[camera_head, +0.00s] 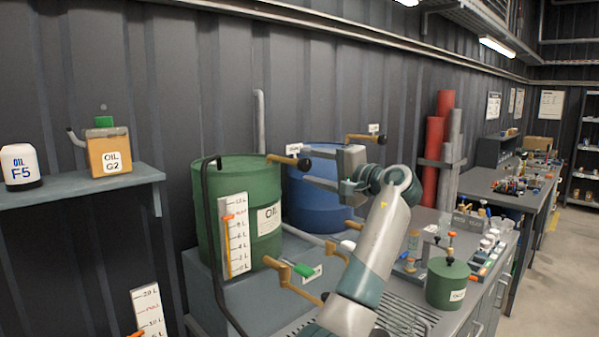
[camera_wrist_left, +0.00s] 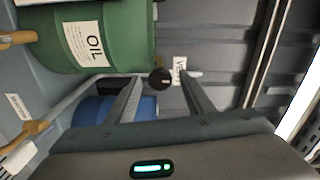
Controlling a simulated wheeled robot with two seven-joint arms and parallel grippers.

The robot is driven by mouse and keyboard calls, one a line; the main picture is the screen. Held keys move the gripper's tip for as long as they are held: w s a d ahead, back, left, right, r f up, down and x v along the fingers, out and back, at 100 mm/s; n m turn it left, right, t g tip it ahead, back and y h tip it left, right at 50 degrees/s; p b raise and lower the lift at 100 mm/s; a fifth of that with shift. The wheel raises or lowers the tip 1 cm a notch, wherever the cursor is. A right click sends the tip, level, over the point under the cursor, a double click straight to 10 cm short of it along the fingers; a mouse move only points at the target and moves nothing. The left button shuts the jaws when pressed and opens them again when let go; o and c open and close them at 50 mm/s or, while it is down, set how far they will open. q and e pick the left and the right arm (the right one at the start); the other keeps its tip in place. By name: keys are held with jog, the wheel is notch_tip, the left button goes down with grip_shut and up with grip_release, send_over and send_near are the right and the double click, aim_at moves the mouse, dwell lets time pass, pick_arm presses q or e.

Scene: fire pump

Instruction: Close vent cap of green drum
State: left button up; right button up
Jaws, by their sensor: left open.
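The green drum (camera_head: 225,205) stands on a grey stand at the left; its side also fills the upper left of the left wrist view (camera_wrist_left: 110,40). At its top right, a brass vent lever (camera_head: 278,159) ends in a black knob, which the left wrist view shows end-on (camera_wrist_left: 160,79). A "VENT" label (camera_wrist_left: 179,70) is beside it. My left gripper (camera_head: 306,167) is open at the knob's height, its fingertips on either side of the knob in both views. Whether either finger touches it I cannot tell. My right gripper is out of view.
A blue drum (camera_head: 313,205) stands just behind my left gripper, with a similar lever (camera_head: 362,139) above. A level gauge (camera_head: 234,236) and a lower brass tap (camera_head: 290,280) are at the green drum's front. A small green canister (camera_head: 447,285) stands on the bench at right.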

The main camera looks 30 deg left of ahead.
pick_arm(q)
jog(key=b+v, duration=0.3)
jog(key=v, duration=0.7)
jog(key=shift+d, duration=0.25)
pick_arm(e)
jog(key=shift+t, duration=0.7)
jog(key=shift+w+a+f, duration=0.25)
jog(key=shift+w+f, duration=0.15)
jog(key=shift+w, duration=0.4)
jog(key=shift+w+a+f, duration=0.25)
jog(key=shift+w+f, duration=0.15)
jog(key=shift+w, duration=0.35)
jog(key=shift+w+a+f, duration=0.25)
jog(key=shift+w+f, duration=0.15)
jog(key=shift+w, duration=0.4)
